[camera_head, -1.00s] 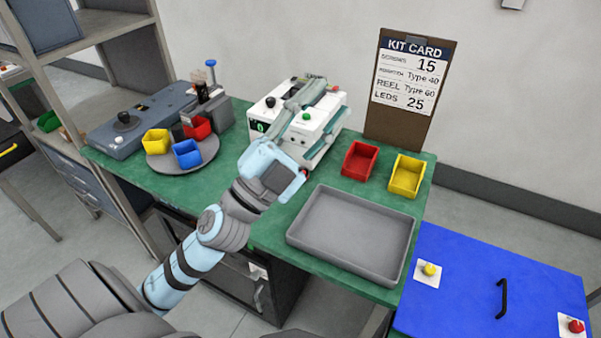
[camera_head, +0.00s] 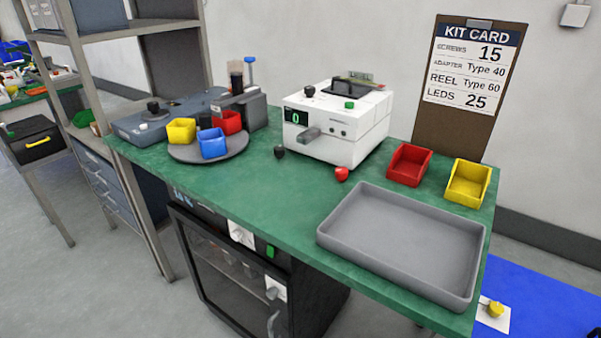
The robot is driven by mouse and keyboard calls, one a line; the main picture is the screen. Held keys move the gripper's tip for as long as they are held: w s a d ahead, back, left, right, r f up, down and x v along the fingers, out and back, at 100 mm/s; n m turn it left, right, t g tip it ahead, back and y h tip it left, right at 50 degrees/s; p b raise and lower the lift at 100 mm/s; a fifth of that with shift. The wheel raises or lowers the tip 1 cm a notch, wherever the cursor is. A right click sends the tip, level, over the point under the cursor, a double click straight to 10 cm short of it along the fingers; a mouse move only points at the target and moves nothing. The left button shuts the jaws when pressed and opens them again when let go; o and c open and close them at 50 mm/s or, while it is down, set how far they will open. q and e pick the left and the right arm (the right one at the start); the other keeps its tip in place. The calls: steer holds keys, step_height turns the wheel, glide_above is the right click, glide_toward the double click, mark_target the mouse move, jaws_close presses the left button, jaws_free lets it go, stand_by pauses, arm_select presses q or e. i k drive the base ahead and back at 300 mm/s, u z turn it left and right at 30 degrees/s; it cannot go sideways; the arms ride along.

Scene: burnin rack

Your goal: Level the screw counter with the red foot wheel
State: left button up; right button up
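The screw counter (camera_head: 340,120) is a white box with a display reading 0, a green button, a dark knob and a grey chute on its front. It stands on the green bench, and I cannot tell how level it is. The red foot wheel (camera_head: 341,174) is at its front right bottom corner, near the bench top. A black foot wheel (camera_head: 279,152) is at its front left corner. Nothing covers either wheel. Neither of my grippers is in view.
A grey tray (camera_head: 404,243) lies at the bench's front right. A red bin (camera_head: 409,165) and a yellow bin (camera_head: 467,183) stand behind it. A round turntable (camera_head: 208,153) with small bins is left of the counter. Green bench top before the counter is clear.

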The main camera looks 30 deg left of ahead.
mark_target(341, 173)
steer(key=u, duration=1.7)
steer(key=k, duration=0.85)
steer(key=z, duration=1.7)
